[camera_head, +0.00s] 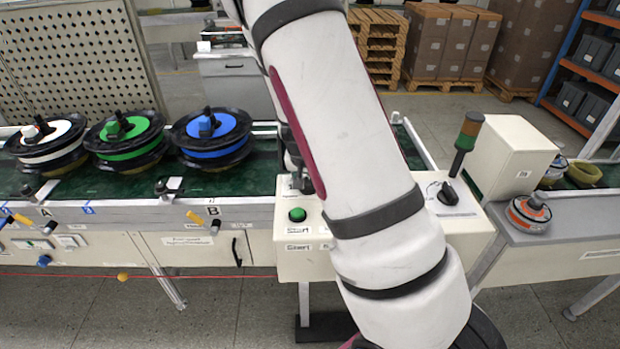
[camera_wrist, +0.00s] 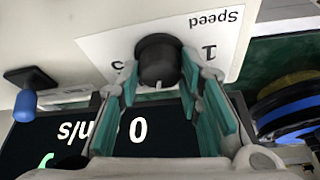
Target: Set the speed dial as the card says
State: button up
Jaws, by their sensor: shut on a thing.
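The black speed dial (camera_wrist: 158,60) stands on a white plate marked "Speed" (camera_wrist: 216,17), which appears upside down in the wrist view. A 1 shows right of the dial; another number at its left is partly hidden. A short white mark on the dial faces the bottom of the picture. My gripper (camera_wrist: 160,82) has its teal-padded fingers on either side of the dial, shut on it. In the head view my arm hides the dial and most of my gripper. I cannot make out a card with a speed setting.
A dark display (camera_wrist: 75,135) beside the dial reads 0 m/s, upside down. A blue-tipped lever (camera_wrist: 25,100) is at the left. The head view shows a green button (camera_head: 297,214), another black knob (camera_head: 448,194), a signal lamp (camera_head: 466,140) and a blue-topped reel (camera_head: 211,137).

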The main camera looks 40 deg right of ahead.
jog(key=shift+m+h+p, duration=0.3)
jog(key=shift+m+p, duration=0.05)
jog(key=shift+m, duration=0.55)
jog(key=o, duration=0.9)
jog(key=shift+c, duration=0.2)
jog(key=v, duration=1.2)
jog(key=shift+w, duration=0.3)
jog(key=shift+o, duration=0.4)
jog(key=shift+r, duration=0.1)
